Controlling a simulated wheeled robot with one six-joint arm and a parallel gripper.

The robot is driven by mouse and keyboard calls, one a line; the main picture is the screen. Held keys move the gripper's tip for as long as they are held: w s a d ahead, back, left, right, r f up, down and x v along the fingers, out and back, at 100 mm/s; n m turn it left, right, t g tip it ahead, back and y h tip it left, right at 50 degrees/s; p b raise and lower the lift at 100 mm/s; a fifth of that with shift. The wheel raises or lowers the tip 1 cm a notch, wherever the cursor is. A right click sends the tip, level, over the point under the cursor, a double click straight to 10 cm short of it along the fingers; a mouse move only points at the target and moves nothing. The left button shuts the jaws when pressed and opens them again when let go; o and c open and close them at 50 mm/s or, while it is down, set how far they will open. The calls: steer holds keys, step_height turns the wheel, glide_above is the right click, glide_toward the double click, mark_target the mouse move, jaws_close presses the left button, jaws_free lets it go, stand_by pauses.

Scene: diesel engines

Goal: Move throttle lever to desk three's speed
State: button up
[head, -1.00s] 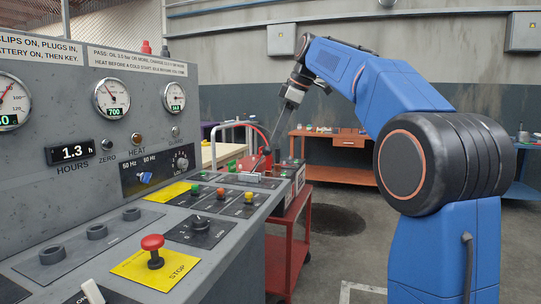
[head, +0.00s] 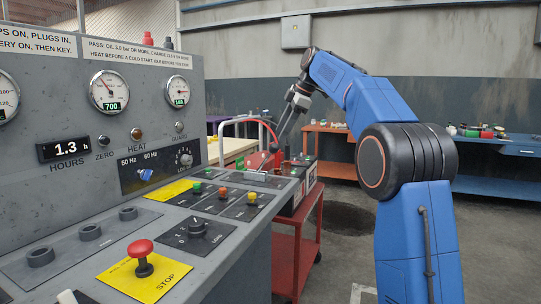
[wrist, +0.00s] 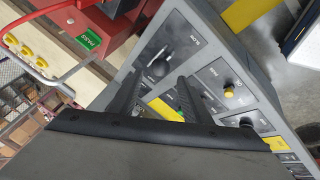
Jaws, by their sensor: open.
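The dial (head: 109,92) on the upright panel reads 700.
The grey console carries a red stop button (head: 141,248), a yellow knob (wrist: 230,92) and several coloured push buttons close to the lever. A red cart (head: 299,240) stands beside the console. A red machine with a bent tube lies beyond.

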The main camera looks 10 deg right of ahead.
mark_target(270, 154)
steer(key=x, duration=1.1)
steer(key=shift+f, duration=0.1)
jaws_close()
steer(key=shift+s+a, duration=0.1)
